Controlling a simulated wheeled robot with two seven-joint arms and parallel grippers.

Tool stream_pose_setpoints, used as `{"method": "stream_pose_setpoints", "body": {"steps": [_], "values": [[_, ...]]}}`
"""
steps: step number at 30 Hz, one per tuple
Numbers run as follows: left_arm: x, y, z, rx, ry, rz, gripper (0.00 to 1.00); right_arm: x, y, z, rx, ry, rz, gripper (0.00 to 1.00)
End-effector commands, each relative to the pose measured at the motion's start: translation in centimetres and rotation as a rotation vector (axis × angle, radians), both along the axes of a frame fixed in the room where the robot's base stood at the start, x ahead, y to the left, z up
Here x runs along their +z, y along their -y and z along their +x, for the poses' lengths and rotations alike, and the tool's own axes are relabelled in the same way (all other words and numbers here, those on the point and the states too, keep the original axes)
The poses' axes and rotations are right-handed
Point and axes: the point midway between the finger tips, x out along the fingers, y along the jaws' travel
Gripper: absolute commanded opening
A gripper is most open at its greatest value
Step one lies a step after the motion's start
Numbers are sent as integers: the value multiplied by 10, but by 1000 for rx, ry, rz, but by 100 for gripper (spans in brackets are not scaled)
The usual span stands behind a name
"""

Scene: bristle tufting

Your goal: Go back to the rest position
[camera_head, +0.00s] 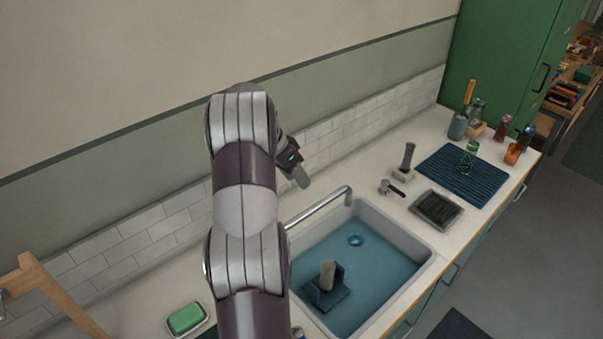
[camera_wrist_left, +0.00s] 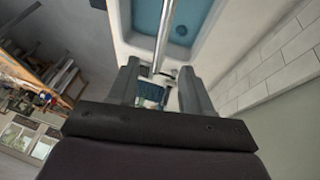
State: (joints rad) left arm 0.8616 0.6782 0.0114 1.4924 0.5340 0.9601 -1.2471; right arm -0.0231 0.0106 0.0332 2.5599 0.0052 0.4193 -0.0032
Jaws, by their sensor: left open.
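My left arm rises from the bottom of the head view, and its gripper (camera_head: 301,178) is in the air near the tiled wall, above and behind the sink (camera_head: 432,262). In the left wrist view the two fingers of my left gripper (camera_wrist_left: 158,68) stand wide apart with nothing held between them. The faucet (camera_wrist_left: 164,38) appears beyond the fingers in that view, and its spout (camera_head: 322,204) reaches over the sink in the head view. My right gripper is in neither view.
Green soap (camera_head: 186,318) and a wooden frame (camera_head: 50,290) are at left. A green cabinet (camera_head: 505,60) stands behind.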

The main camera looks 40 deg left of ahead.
Motion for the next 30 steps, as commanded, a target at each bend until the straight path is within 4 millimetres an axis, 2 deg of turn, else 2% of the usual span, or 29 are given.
{"method": "stream_pose_setpoints", "body": {"steps": [17, 20, 22, 23, 25, 30], "values": [[-1, 0, 0, 18, -4, -7, 49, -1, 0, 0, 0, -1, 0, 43], [-5, -7, -1, 159, -37, -22, 49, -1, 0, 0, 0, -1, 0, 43], [-30, -1, -23, 335, -139, -52, 49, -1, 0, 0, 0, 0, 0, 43], [-40, 9, -34, 411, -187, -55, 49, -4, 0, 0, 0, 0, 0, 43], [-66, 55, -50, 517, -279, -32, 49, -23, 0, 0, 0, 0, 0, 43], [-100, 172, -85, 513, -352, 76, 49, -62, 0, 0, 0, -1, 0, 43]]}}
